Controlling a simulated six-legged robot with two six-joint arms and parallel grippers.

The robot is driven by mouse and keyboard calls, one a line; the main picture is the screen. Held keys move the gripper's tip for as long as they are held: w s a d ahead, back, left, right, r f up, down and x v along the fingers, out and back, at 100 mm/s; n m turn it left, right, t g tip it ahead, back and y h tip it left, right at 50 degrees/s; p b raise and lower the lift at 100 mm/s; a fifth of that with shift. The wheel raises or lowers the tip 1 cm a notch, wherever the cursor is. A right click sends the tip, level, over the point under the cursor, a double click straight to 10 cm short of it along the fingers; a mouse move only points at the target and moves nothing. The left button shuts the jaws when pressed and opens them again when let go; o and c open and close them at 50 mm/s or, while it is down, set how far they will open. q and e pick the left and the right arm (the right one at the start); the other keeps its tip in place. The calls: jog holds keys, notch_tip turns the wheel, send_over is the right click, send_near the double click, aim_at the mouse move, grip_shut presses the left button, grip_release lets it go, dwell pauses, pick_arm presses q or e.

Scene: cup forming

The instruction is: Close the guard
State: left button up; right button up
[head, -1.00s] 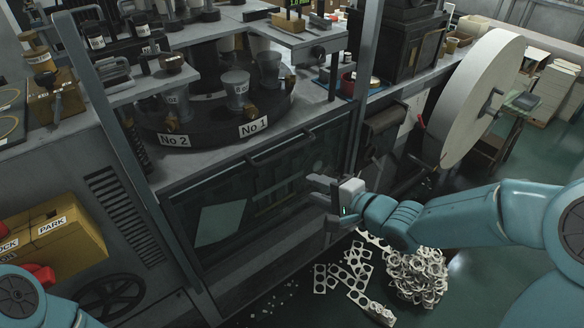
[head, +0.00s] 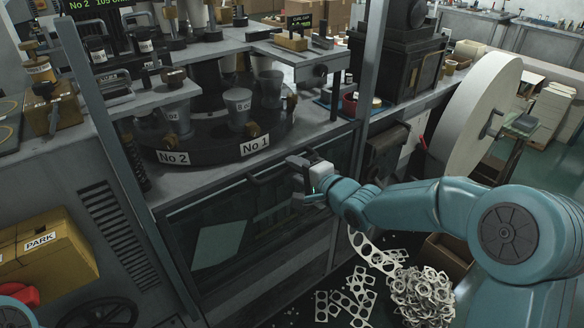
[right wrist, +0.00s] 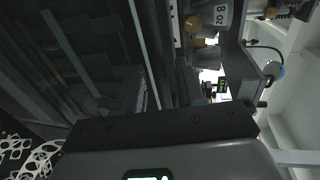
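The guard (head: 222,242) is a dark-framed, see-through panel on the front of the machine, below the turntable. It sits low, leaving the space in front of the cups uncovered. Its bar handle (head: 268,177) runs along its top edge. My right gripper (head: 302,178) is at the right end of this handle, with its fingers apart. I cannot tell whether it touches the bar. The right wrist view shows a dark panel close ahead; the fingertips are not clear there. My left gripper is out of view; only a bit of my left arm shows at bottom left.
Cups (head: 238,103) stand on the turntable (head: 210,146) above the guard. Two upright posts flank the opening, the right post (head: 370,70) near my right arm. A large paper reel (head: 475,110) stands at right. Punched scrap (head: 420,292) lies on the floor. A yellow box (head: 45,255) is at left.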

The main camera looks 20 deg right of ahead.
jog(key=shift+x, duration=0.95)
